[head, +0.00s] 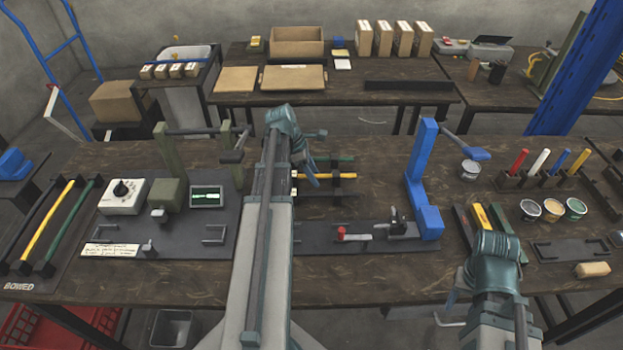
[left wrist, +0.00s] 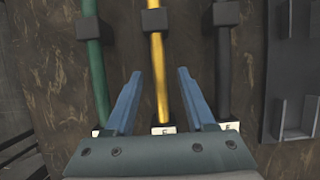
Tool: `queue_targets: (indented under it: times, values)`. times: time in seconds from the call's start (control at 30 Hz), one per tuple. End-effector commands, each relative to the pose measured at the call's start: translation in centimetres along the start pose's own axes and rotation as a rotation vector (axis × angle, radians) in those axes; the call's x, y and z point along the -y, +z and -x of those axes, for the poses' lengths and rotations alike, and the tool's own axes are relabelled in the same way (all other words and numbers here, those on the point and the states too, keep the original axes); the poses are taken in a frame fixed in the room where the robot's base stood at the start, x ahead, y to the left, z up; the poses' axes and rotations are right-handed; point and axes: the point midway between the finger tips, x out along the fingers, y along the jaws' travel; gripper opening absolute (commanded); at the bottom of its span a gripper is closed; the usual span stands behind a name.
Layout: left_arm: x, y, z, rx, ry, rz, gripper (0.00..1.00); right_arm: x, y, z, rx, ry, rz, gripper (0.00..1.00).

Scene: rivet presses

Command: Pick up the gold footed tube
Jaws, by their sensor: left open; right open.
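The gold tube (head: 330,176) lies in a black rack between a green tube (head: 335,159) and a black tube (head: 322,193). In the left wrist view the gold tube (left wrist: 160,75) runs up the middle, between the green tube (left wrist: 95,75) and the black tube (left wrist: 223,75). Its near end has a white label and its upper part passes through a dark block. My left gripper (head: 311,170) is above the rack; its blue fingers (left wrist: 156,98) are open, one on each side of the gold tube in the picture.
A rack marked BOWED (head: 20,286) holds another yellow tube (head: 55,215) at the left. A blue press frame (head: 422,165) stands right of the tubes, a green press frame (head: 172,165) left. A dark fixture plate (head: 315,243) lies in front.

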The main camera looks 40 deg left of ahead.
Motion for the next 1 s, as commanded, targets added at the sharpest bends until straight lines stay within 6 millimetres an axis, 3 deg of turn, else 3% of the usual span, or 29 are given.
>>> queue_targets:
  times: [0.3, 0.6, 1.0]
  values:
    - [0.00, -0.03, -0.06, 0.000, 0.000, 0.000, 0.53, 0.01, 0.00, -0.07, 0.000, 0.000, 0.000, 0.50]
    - [0.00, -0.03, -0.06, 0.000, 0.000, 0.000, 0.00, 0.01, 0.00, -0.07, 0.000, 0.000, 0.000, 0.50]
    - [-0.01, -0.02, -0.06, 0.000, 0.000, 0.000, 0.00, 0.01, 0.00, -0.07, 0.000, 0.000, 0.000, 0.50]
